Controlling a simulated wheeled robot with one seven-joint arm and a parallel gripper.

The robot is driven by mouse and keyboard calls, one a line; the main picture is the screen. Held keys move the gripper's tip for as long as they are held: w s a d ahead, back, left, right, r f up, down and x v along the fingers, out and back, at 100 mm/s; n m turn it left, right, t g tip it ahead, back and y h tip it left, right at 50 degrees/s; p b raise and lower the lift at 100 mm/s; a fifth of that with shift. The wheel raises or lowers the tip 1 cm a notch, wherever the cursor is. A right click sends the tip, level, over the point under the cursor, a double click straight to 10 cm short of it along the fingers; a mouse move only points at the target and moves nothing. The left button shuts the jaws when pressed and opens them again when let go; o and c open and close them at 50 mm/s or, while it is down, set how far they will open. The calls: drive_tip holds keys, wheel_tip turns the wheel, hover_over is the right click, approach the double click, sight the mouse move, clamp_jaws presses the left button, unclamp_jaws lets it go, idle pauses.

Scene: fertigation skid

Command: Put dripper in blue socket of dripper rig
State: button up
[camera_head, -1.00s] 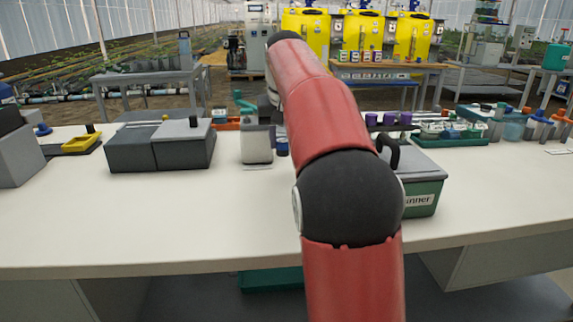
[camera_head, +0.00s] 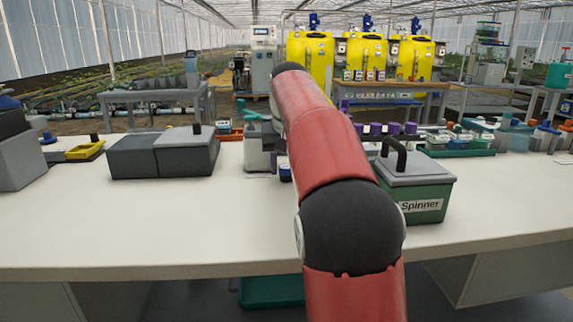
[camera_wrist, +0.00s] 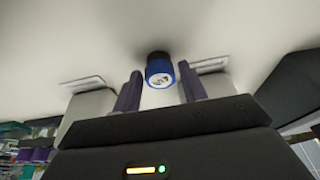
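My gripper (camera_wrist: 160,80) is in the wrist view, with two dark purple finger pads spread apart. A small blue cylinder (camera_wrist: 160,70) with a pale patterned face and a black far end shows between or just beyond the fingertips. Gaps show on both sides, so it does not look gripped. I cannot tell if it is the dripper. In the head view a small dark blue thing (camera_head: 285,172) stands on the bench beside my arm.
A green box labelled "Spinner" (camera_head: 428,205) with a black handle stands right of my arm. Grey boxes (camera_head: 185,155) stand left. A yellow tray (camera_head: 85,151) lies farther left. A green tray (camera_head: 460,152) with small parts is at the back right. The bench front (camera_head: 150,235) is clear.

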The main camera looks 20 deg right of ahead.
drive_tip(key=shift+o, duration=0.7)
